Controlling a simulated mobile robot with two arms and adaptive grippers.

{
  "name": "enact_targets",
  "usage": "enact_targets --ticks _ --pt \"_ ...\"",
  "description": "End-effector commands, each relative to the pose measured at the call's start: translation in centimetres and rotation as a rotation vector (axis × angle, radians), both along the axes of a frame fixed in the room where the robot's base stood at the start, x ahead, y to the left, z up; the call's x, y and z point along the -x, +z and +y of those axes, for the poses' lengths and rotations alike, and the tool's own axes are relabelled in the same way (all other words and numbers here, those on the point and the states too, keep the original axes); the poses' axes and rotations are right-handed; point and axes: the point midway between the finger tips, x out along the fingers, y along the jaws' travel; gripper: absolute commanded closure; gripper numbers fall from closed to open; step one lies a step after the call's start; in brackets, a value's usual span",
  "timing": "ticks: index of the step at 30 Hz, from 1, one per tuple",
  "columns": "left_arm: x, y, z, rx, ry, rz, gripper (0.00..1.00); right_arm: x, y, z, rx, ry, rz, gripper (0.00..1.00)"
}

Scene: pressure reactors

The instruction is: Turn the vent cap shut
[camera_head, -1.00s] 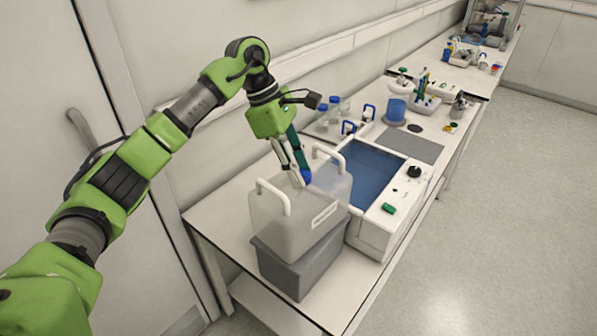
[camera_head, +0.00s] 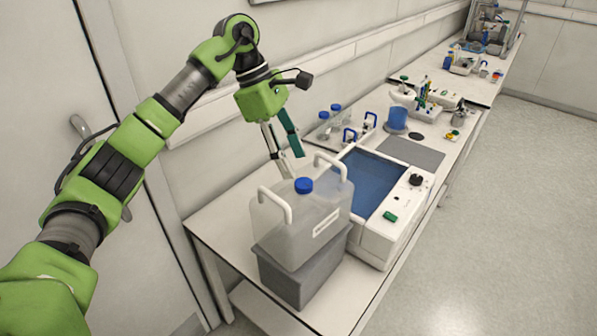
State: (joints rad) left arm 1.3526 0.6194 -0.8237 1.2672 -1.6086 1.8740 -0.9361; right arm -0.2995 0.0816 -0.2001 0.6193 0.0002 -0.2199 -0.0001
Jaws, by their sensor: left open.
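The blue vent cap (camera_head: 303,185) sits on top of a translucent white carboy (camera_head: 290,235) with two white handles. The carboy stands in a grey tub (camera_head: 297,277) at the near end of the bench. My left gripper (camera_head: 286,162) is open and empty. Its fingers point down behind and above the cap, apart from it in the picture. Whether the cap is fully turned shut cannot be told. My right gripper is not in view.
A white water bath (camera_head: 379,240) with a blue basin stands right beside the carboy. Bottles (camera_head: 330,110), blue clips and a blue beaker (camera_head: 397,117) stand farther along the bench. The floor at right is clear.

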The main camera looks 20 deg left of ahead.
Motion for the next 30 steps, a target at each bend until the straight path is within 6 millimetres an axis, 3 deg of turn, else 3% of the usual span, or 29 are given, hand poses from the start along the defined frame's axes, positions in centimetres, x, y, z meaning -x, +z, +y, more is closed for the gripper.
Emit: enact_targets --ticks 6,11,30 --pt "0.0 4.1 1.7 0.0 0.002 -0.001 0.55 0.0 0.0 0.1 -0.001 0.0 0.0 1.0" --pt "0.0 5.6 2.4 -0.001 0.001 0.0 0.55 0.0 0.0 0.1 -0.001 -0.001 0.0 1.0" --pt "0.0 6.0 2.5 -0.001 0.0 0.0 0.55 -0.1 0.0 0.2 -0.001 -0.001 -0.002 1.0"
